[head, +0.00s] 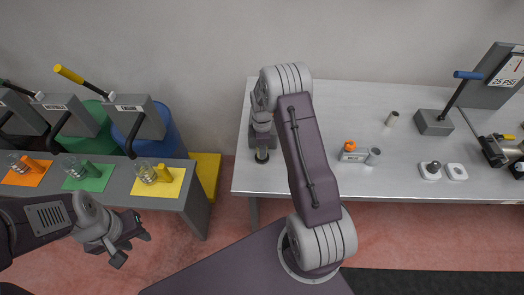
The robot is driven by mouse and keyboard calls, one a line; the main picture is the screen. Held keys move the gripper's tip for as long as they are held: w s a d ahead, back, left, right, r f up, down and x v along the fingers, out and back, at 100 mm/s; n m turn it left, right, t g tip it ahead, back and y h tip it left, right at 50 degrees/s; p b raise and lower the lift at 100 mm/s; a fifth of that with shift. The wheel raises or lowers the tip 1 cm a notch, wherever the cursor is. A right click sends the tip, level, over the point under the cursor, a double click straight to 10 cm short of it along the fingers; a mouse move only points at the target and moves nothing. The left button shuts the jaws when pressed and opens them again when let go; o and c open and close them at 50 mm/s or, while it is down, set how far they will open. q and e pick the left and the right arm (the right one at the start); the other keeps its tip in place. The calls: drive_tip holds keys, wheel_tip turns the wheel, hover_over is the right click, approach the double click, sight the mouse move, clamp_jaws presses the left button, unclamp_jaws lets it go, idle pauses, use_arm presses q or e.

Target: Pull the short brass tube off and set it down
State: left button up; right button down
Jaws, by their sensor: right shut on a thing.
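My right gripper (262,148) points down over the left end of the white table. It is shut on a small dark cylindrical piece (261,157), mostly hidden by the fingers; I cannot tell whether this is the short brass tube or whether it touches the table. A short grey-brown tube (391,118) stands on the table right of the middle. Another short, silvery tube (373,157) is beside a small labelled block with an orange knob (350,150). My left gripper (128,246) is open and empty, low in front of the grey bench.
The grey bench (190,195) holds coloured mats and lever boxes.

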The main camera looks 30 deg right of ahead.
drive_tip(key=shift+r+p, duration=1.7)
drive_tip(key=shift+r, duration=0.55)
drive_tip(key=shift+r, duration=0.15)
wheel_tip(320, 180, up, 4)
drive_tip(key=p, duration=0.3)
